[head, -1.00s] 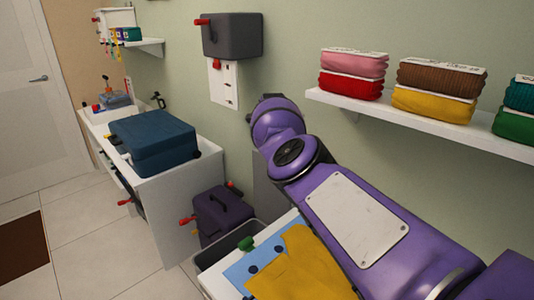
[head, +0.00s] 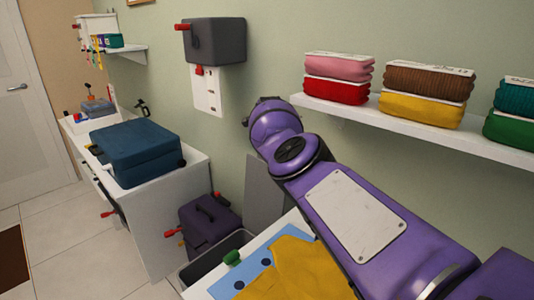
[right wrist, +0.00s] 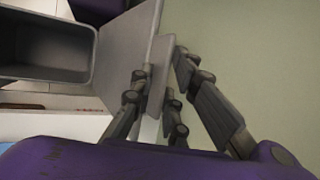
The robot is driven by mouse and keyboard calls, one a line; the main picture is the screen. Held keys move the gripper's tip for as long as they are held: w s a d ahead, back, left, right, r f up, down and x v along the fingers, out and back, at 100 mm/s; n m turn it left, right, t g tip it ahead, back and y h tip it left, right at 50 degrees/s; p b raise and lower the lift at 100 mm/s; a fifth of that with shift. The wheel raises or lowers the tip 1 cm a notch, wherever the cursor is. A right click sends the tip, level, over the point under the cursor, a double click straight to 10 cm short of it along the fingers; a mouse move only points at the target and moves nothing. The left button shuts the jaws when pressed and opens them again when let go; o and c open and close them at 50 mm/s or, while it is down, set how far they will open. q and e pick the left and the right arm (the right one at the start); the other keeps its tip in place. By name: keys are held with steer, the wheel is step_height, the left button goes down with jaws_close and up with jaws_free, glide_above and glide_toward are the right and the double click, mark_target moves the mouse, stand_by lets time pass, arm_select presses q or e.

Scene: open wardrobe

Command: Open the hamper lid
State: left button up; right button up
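The grey hamper shows as an open dark bin (head: 190,272) low beside the white counter in the head view, and its inside shows at the upper left of the right wrist view (right wrist: 45,45). A flat grey lid panel (head: 264,195) stands steeply upright by the wall, partly behind my right arm. In the right wrist view the fingers of my right gripper (right wrist: 160,75) are on both sides of a thin grey plate, apparently part of the lid. I cannot tell whether they press on it. The head view hides this gripper behind my arm. My left gripper is out of view.
A purple case (head: 210,222) stands on the floor beside the hamper. A white top with a yellow cloth (head: 285,270) is in front. A blue case (head: 140,150) sits on the white counter. A shelf (head: 420,124) with folded cloths runs along the wall.

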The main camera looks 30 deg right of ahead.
steer(key=shift+o, duration=1.2)
steer(key=shift+s+f, duration=0.1)
steer(key=shift+f, duration=0.25)
steer(key=shift+r, duration=0.2)
steer(key=shift+s+a+r, duration=0.1)
steer(key=shift+r, duration=0.45)
steer(key=v, duration=0.6)
steer(key=shift+s, duration=0.15)
steer(key=shift+a+f, duration=0.1)
